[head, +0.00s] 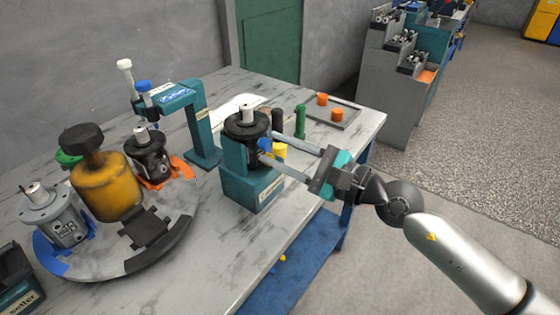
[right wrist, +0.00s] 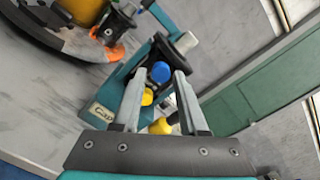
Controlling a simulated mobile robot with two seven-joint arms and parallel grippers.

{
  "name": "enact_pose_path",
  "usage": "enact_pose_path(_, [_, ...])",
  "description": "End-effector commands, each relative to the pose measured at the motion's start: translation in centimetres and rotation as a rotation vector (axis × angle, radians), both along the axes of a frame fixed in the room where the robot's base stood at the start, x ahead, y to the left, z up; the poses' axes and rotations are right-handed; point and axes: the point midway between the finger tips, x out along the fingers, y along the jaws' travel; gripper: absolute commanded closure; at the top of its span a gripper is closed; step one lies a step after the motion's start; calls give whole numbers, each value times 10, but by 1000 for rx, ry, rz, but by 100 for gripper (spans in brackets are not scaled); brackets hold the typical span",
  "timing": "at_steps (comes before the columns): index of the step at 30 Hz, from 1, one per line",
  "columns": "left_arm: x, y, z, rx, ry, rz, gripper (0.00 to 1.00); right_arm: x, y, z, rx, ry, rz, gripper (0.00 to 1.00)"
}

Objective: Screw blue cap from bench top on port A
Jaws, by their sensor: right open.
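A dark motor (head: 247,126) stands upright in the teal cap station (head: 252,185) near the bench's front edge; it also shows in the right wrist view (right wrist: 178,48). The blue cap (right wrist: 161,72) is at the motor's side, just beyond my right fingertips; in the head view the blue cap (head: 264,144) is partly hidden. A yellow cap (right wrist: 147,97) sits close to it, lower on the same side. My right gripper (head: 267,146) is open, its fingers either side of the blue cap in the wrist view. Whether they touch it, I cannot tell. My left gripper is not in view.
A round turntable (head: 150,262) with several parts stands at left, beside a teal press (head: 200,125).

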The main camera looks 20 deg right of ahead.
Motion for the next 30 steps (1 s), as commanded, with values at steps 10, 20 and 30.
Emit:
enact_pose_path(10, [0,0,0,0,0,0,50,0,0,1,-28,-22,-1,57])
enact_pose_path(20, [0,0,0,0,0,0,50,0,0,1,-25,-20,-1,57])
enact_pose_path(30, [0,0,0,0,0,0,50,0,0,1,-25,-19,0,95])
